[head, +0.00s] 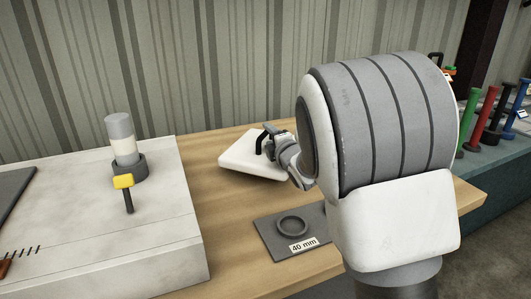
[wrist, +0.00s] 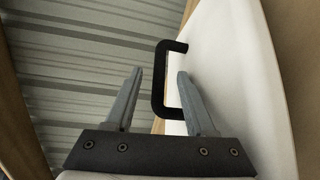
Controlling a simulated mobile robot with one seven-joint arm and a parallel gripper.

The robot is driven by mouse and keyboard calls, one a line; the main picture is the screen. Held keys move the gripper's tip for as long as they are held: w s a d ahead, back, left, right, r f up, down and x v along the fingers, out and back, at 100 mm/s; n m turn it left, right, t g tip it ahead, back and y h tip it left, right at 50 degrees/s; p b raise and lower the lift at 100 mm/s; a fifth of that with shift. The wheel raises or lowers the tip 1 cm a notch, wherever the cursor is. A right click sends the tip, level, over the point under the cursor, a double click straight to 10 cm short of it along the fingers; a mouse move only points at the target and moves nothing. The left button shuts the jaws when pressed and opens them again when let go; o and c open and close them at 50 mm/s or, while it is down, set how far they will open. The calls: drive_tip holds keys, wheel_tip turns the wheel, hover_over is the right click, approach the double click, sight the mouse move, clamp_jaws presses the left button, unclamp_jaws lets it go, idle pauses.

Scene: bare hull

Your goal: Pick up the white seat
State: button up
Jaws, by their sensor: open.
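The white seat (head: 238,160) is a flat white slab with a black handle standing up from it. It lies on the wooden table behind my arm; its right end is partly hidden by my gripper. In the wrist view the seat (wrist: 240,75) fills the right side. The black handle (wrist: 158,80) is C-shaped, and its long bar shows between my two grey fingers. My gripper (wrist: 160,74) is open around the handle, with a gap on each side of the bar. In the head view my gripper (head: 272,138) is at the handle, and contact is hard to tell.
A dark plate with a ring (head: 292,225) and a "40 mm" label lies on the table's front. A pale block (head: 165,225) on the left bears a grey-white cylinder (head: 123,145) and a yellow-topped lever (head: 125,183). Several coloured handles stand at right. A corrugated wall is behind.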

sight(268, 133)
drive_tip(key=x, duration=0.4)
drive_tip(key=shift+d, duration=0.15)
clamp_jaws()
drive_tip(key=shift+r, duration=0.1)
idle(1.1)
drive_tip(key=shift+r, duration=0.15)
